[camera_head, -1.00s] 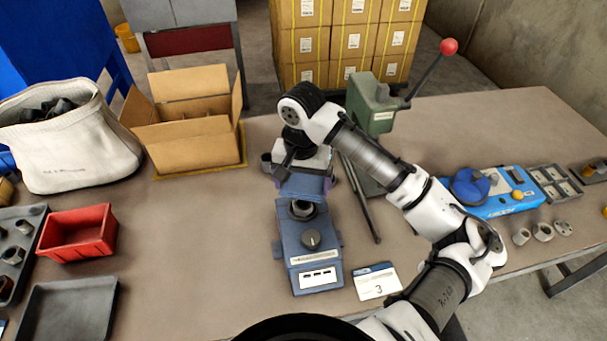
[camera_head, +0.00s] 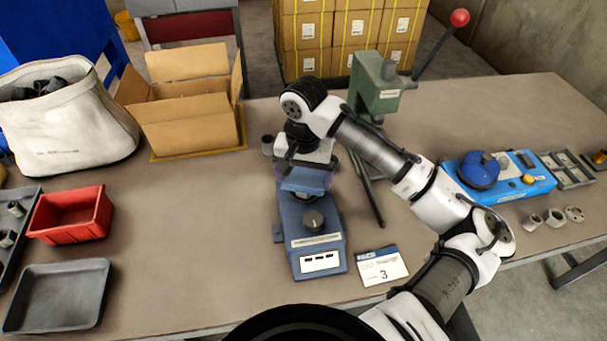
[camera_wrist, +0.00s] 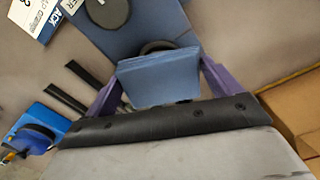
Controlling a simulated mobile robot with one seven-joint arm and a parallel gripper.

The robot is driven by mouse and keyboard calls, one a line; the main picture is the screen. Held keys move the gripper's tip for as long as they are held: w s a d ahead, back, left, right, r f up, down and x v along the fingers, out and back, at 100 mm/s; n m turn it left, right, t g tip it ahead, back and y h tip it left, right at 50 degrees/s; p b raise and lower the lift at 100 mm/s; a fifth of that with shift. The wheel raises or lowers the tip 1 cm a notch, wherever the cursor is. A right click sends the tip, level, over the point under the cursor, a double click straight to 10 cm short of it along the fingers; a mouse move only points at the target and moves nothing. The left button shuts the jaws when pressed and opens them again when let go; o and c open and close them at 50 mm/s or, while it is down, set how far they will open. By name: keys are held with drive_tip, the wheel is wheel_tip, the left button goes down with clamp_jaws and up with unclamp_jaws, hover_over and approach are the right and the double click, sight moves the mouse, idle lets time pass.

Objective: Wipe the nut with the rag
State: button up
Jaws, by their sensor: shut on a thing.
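My gripper (camera_head: 306,182) has purple fingers shut on a folded blue rag (camera_wrist: 158,78), which hangs over the blue bench device (camera_head: 313,236). In the wrist view the rag spans the gap between the fingers (camera_wrist: 160,84). A dark round part (camera_wrist: 157,47), possibly the nut in its seat, shows just beyond the rag on the device; the rag and gripper hide much of it. I cannot tell whether the rag touches it. The device's round knob (camera_head: 313,219) is nearer the table's front edge.
A card marked 3 (camera_head: 380,267) lies right of the device. A green press (camera_head: 375,92) stands behind my arm. A cardboard box (camera_head: 190,125), red bin (camera_head: 70,216) and grey tray (camera_head: 58,297) are left. Loose grey rings (camera_head: 555,217) lie right. The table between bins and device is clear.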

drive_tip(key=shift+f, duration=0.45)
drive_tip(key=shift+s+d, duration=0.2)
drive_tip(key=shift+d, duration=0.9)
drive_tip(key=shift+w+a+p, duration=0.2)
drive_tip(key=shift+a+p, duration=0.2)
drive_tip(key=shift+a, duration=0.7)
drive_tip(key=shift+w+a+p, duration=0.2)
drive_tip(key=shift+a+p, duration=0.2)
drive_tip(key=shift+a, duration=0.7)
drive_tip(key=shift+s+d, duration=0.2)
drive_tip(key=shift+d, duration=0.9)
drive_tip(key=shift+s+d, duration=0.2)
drive_tip(key=shift+d, duration=0.9)
drive_tip(key=shift+a, duration=0.15)
